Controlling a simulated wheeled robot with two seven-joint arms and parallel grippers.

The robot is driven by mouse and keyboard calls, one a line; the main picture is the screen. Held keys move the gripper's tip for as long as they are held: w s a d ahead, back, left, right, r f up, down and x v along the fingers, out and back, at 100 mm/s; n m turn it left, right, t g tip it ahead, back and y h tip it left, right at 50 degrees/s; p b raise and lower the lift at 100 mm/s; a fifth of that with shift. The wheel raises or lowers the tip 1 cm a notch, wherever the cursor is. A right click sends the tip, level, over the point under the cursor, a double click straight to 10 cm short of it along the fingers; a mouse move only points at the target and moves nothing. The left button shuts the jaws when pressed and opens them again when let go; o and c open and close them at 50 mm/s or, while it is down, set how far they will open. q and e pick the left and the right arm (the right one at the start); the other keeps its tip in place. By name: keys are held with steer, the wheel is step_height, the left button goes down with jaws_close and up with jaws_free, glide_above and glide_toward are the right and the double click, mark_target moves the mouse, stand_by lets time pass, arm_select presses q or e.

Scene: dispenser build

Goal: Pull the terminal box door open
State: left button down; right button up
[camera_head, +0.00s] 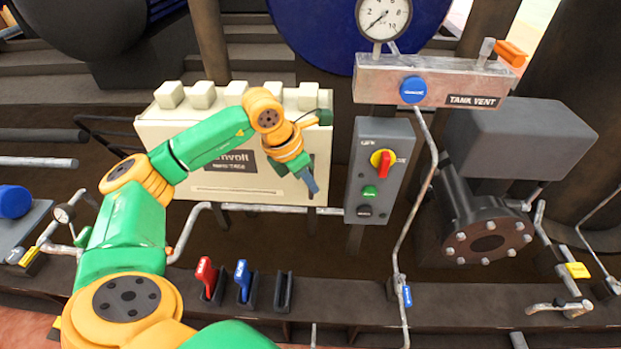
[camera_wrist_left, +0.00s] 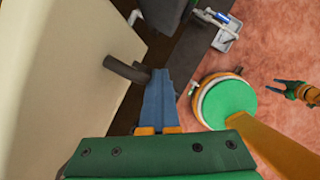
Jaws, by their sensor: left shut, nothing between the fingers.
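The terminal box (camera_head: 165,135) is a cream box with a dark label on its front, at the upper left middle of the head view. Its door front looks closed. My left gripper (camera_head: 313,187) is at the right edge of the box front, with its blue fingers pointing down. In the left wrist view, the shut, empty fingers (camera_wrist_left: 158,92) are just beside a dark handle (camera_wrist_left: 126,69) that sticks out from the cream door (camera_wrist_left: 55,70). I cannot tell whether they touch the handle. What may be my right gripper (camera_wrist_left: 280,88) is small at the right edge.
A grey switch panel (camera_head: 378,190) with a red and yellow knob stands just right of the box. A pipe (camera_head: 260,208) runs below the box. Red (camera_head: 205,272) and blue (camera_head: 243,275) levers stand lower down in front.

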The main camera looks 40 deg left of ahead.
arm_select(q)
steer(key=shift+w+a+r, duration=0.35)
steer(key=shift+w+r, duration=0.05)
steer(key=shift+r, duration=0.05)
steer(key=c, duration=1.2)
jaws_free()
steer(key=shift+o, duration=0.2)
steer(key=p+v, duration=0.5)
steer(key=v, duration=0.8)
steer(key=shift+a+r, duration=0.25)
steer(key=shift+s, duration=0.15)
